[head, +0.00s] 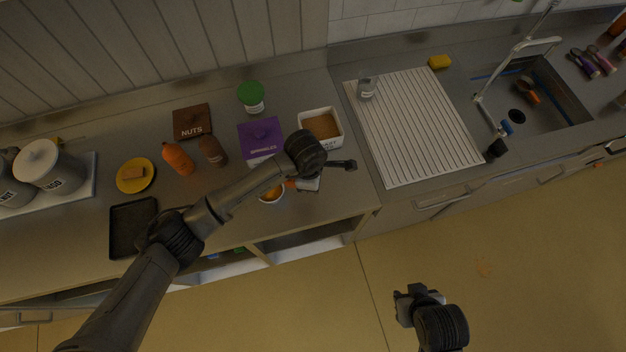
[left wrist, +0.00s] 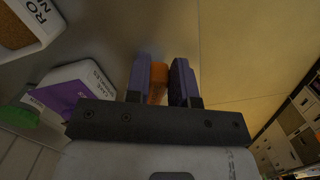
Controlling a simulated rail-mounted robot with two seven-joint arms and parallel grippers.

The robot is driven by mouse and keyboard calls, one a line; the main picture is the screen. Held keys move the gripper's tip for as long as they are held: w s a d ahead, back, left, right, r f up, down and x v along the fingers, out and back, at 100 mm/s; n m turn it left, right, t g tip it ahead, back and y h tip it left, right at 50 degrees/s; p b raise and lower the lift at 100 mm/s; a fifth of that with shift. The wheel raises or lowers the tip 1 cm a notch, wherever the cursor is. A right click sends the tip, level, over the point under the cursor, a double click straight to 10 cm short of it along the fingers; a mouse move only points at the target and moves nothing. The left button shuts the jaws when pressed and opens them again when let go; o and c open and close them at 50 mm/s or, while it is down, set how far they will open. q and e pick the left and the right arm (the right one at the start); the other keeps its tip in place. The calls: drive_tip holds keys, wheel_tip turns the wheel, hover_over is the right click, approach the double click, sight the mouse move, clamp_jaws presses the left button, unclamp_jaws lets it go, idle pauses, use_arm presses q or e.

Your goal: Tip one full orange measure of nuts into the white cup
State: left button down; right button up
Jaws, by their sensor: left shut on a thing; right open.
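My left gripper (head: 308,184) is low over the counter's front part, partly hidden by my own wrist. In the left wrist view its jaws (left wrist: 162,85) are shut on an orange piece, the orange measure (left wrist: 158,84). A little of its orange also shows beside the gripper in the head view (head: 290,183). The measure's contents cannot be seen. The white cup (head: 272,200) stands just left of the gripper, with something orange inside. An open white tub (head: 335,140) of brown nuts is behind the gripper. My right gripper (head: 418,298) is open and empty over the floor.
A black tray (head: 132,226) lies farther left. A ribbed drainboard (head: 415,125) and sink are right.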

use_arm(q)
drive_tip(key=a+r+h, duration=0.1)
drive_tip(key=r+h+p, duration=0.1)
drive_tip(key=r+h, duration=0.1)
drive_tip(key=a+r+h+p, duration=0.1)
drive_tip(key=r+h, duration=0.1)
drive_tip(key=shift+w+a+r, duration=0.1)
drive_tip(key=shift+a+r, duration=0.05)
drive_tip(key=shift+a, duration=0.15)
drive_tip(key=w+a+g+h+b, duration=0.2)
drive_tip(key=a+h+b, duration=1.5)
drive_tip(key=b, duration=0.5)
drive_tip(key=shift+a+r+h, duration=0.2)
drive_tip(key=shift+a+h, duration=0.1)
drive_tip(key=shift+a, duration=0.4)
idle(0.9)
idle(0.4)
